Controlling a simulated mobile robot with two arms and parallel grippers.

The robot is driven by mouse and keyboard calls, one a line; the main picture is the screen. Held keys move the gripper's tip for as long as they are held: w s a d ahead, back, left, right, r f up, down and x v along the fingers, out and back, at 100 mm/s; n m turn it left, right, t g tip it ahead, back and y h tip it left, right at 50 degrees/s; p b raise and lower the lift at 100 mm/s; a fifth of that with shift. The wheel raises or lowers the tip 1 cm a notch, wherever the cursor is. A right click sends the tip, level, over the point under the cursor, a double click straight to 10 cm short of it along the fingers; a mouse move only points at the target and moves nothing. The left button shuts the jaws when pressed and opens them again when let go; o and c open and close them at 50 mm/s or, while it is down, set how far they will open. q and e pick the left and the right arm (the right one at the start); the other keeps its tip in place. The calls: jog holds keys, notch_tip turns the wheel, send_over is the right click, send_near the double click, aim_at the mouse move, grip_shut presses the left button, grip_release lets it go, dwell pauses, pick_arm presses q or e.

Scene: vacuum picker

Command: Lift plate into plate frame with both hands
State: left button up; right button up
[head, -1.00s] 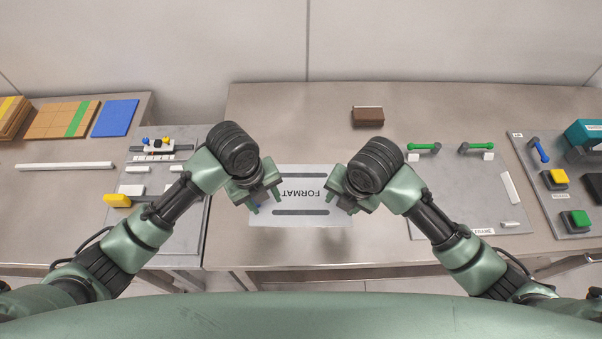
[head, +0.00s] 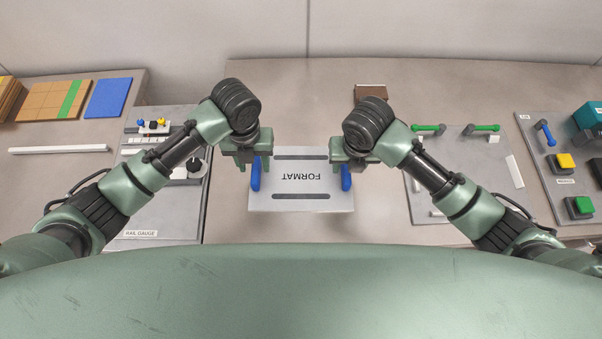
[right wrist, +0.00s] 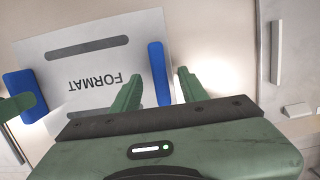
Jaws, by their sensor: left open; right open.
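The pale plate (head: 305,204) lies flat on the table, with upside-down "FORMAT" lettering, two dark slots and a blue handle on each side. My left gripper (head: 253,168) is open at the left blue handle (head: 255,178). My right gripper (head: 349,165) is open at the right blue handle (head: 346,178). In the right wrist view, the right handle (right wrist: 160,72) shows between the spread fingers of my right gripper (right wrist: 158,84). A finger of my left gripper overlaps the left handle (right wrist: 28,84) there. The grey board with green clamps (head: 453,180), seemingly the plate frame, is right of the plate.
A brown block (head: 371,91) lies behind my right gripper. A panel with yellow and green buttons (head: 556,195) is at the far right. The rail gauge board (head: 150,218) is at the left.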

aim_at(255, 168)
pick_arm(q)
jog(key=shift+f, duration=1.9)
pick_arm(e)
jog(key=shift+w+f, duration=0.15)
jog(key=shift+f, duration=0.8)
jog(key=shift+w+f, duration=0.15)
jog(key=shift+f, duration=0.8)
pick_arm(q)
grip_shut()
pick_arm(e)
grip_shut()
pick_arm(q)
jog(key=shift+w+r, duration=0.1)
pick_arm(e)
jog(key=shift+r, duration=0.1)
